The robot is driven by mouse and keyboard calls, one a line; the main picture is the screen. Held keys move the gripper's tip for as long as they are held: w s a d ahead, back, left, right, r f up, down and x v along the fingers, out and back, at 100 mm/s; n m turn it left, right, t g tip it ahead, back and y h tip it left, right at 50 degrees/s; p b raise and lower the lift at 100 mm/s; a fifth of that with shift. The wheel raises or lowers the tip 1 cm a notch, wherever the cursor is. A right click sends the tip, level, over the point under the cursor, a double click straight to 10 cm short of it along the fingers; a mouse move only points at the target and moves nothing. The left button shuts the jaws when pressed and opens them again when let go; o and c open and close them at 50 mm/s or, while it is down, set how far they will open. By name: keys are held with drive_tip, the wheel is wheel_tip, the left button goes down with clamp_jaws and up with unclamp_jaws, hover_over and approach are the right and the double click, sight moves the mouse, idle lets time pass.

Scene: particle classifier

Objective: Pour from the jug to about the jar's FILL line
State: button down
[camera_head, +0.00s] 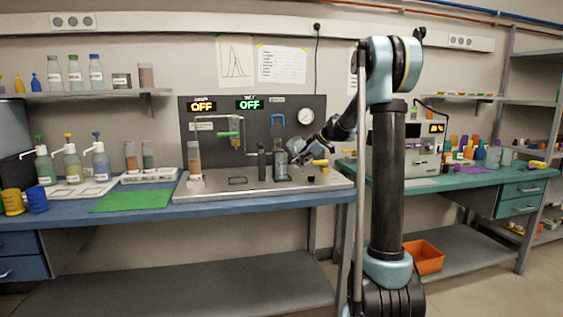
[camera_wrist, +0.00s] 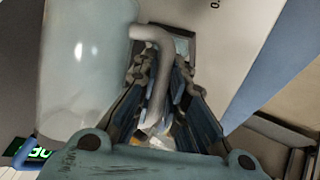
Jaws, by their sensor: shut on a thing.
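In the wrist view, the jug (camera_wrist: 85,65) is a large, pale, translucent vessel at the left. Its grey handle (camera_wrist: 156,34) passes between the two fingers of my gripper (camera_wrist: 162,85), which is shut on it. In the head view, my gripper (camera_head: 298,151) is at the right side of the greyish jug (camera_head: 281,164), low over the steel bench top. A clear upright vessel with brownish contents (camera_head: 194,160) stands to the left on the same bench; I cannot tell whether it is the jar. No FILL line is readable.
The rig's back panel (camera_head: 283,104) shows two OFF displays and a round gauge (camera_head: 305,117). A small dark post (camera_head: 262,160) stands just left of the jug. A yellow knob (camera_head: 320,162) is close on the right. A green mat (camera_head: 130,199) lies bare on the blue bench.

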drive_tip(key=shift+a+r, duration=0.1)
drive_tip(key=shift+a, duration=0.1)
idle(0.3)
drive_tip(key=shift+r+n+t+h+p, duration=0.25)
drive_tip(key=shift+n+t+h+p, duration=0.15)
drive_tip(key=shift+h+p, duration=0.35)
idle(0.3)
drive_tip(key=shift+w+d+r+n+t+h+p, duration=0.1)
drive_tip(key=shift+d+r+n+t+h+p, duration=0.35)
drive_tip(key=shift+h+p, duration=0.5)
idle(1.3)
drive_tip(key=shift+w+d+f+t+h+p, duration=0.1)
drive_tip(key=shift+f+t+h+p, duration=0.15)
drive_tip(key=shift+t+h+p, duration=0.45)
idle(2.3)
drive_tip(key=shift+r+m+g+y, duration=0.3)
drive_tip(key=shift+g+y, duration=0.25)
drive_tip(key=shift+y, duration=0.25)
drive_tip(key=shift+s+a+f+m+g+y, duration=0.2)
drive_tip(key=shift+a+f+m+g+y, duration=0.25)
drive_tip(key=shift+y, duration=0.45)
drive_tip(key=shift+f, duration=0.15)
